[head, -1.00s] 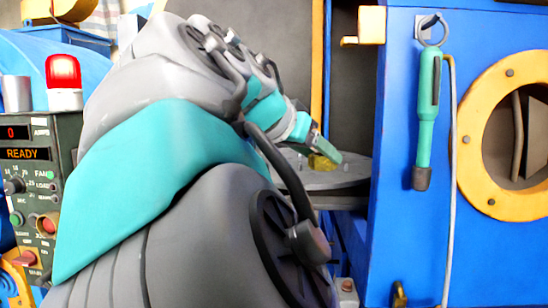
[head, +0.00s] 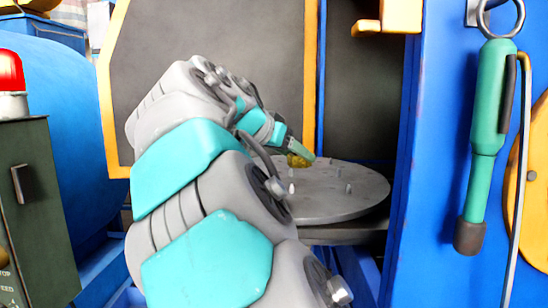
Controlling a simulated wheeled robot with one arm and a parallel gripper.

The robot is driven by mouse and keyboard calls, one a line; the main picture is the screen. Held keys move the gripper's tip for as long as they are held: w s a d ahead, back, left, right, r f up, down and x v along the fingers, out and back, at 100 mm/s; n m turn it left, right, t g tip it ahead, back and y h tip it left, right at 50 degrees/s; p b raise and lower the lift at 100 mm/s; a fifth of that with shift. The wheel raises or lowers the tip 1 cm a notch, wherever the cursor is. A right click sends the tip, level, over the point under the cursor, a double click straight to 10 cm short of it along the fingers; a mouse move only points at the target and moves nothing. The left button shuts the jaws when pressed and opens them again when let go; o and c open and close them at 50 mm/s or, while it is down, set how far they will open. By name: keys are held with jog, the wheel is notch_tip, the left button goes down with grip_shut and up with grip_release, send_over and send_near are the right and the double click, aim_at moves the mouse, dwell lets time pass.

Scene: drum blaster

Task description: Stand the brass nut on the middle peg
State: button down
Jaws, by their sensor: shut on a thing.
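The brass nut (head: 298,161) is a small yellow piece at the end of my arm in the head view. My gripper (head: 304,158) is shut on it, with one teal finger showing at its right. The nut is over the left, far part of a round grey turntable (head: 345,205). I cannot tell which is the middle peg, or whether the nut touches a peg or the plate. My arm hides the turntable's left part.
The turntable sits in the opening of a blue cabinet (head: 432,190) with a yellow-edged grey door (head: 190,45). A green-handled tool (head: 489,130) hangs at the right. A dark control box (head: 35,210) with a red lamp (head: 11,72) stands at the left.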

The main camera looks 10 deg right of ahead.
jog(key=p, duration=0.3)
send_over(286, 178)
jog(key=shift+d+f, duration=0.2)
jog(key=shift+w+f+b, duration=0.15)
jog(key=shift+f+b, duration=1)
jog(key=shift+f, duration=0.6)
jog(key=shift+f, duration=0.1)
jog(key=shift+f, duration=0.2)
jog(key=shift+c, duration=1)
grip_release()
jog(key=shift+r, duration=0.1)
jog(key=shift+a+r, duration=0.15)
jog(key=shift+r, duration=0.15)
jog(key=v, duration=1.1)
jog(key=shift+s+a+r, duration=0.1)
jog(key=shift+s+a, duration=0.1)
jog(key=shift+s, duration=0.15)
